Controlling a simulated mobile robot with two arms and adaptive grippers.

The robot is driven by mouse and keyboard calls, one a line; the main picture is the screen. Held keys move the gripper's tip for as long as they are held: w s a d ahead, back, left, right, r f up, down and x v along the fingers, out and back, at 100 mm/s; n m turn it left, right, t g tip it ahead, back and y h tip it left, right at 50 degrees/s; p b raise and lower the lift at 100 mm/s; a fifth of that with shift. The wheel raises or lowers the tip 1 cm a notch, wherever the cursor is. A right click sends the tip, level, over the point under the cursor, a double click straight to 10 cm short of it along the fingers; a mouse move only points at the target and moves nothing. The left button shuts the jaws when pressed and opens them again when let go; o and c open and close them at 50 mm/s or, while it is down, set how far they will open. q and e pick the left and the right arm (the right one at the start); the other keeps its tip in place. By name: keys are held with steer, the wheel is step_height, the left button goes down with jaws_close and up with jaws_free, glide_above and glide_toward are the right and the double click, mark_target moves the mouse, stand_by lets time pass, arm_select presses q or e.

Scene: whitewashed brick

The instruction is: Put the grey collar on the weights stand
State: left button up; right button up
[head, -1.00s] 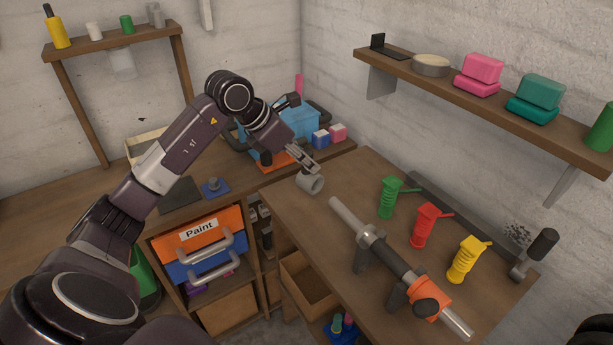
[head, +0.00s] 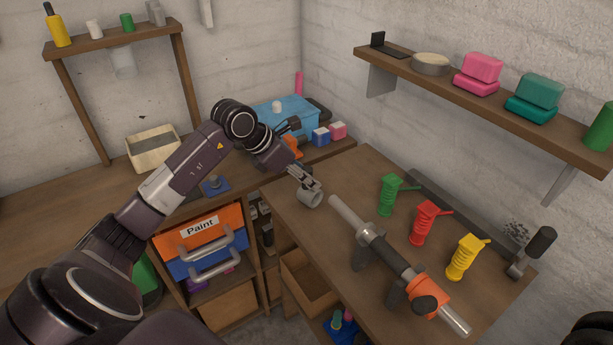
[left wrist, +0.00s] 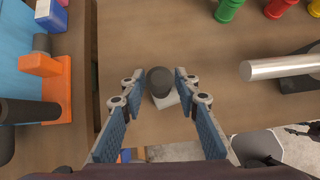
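The weights stand (head: 362,256) has dark supports carrying a silver bar (head: 348,216) with a black middle and an orange weight (head: 431,292). The bar's end also shows in the left wrist view (left wrist: 275,68).
A hammer-like tool (head: 535,250) is at the far right. A blue box (head: 280,117) and small blue and pink blocks sit at the back left. An open drawer (head: 306,278) is below the bench edge.

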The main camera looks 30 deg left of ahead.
arm_select(q)
steer(key=shift+o, duration=0.3)
steer(key=shift+r, duration=0.1)
steer(key=shift+r, duration=0.15)
steer(key=b+v, duration=0.2)
steer(key=v, duration=0.9)
steer(key=shift+s+r+b, duration=0.25)
steer(key=shift+r+b, duration=0.05)
steer(key=shift+a, duration=0.15)
steer(key=shift+f, duration=0.1)
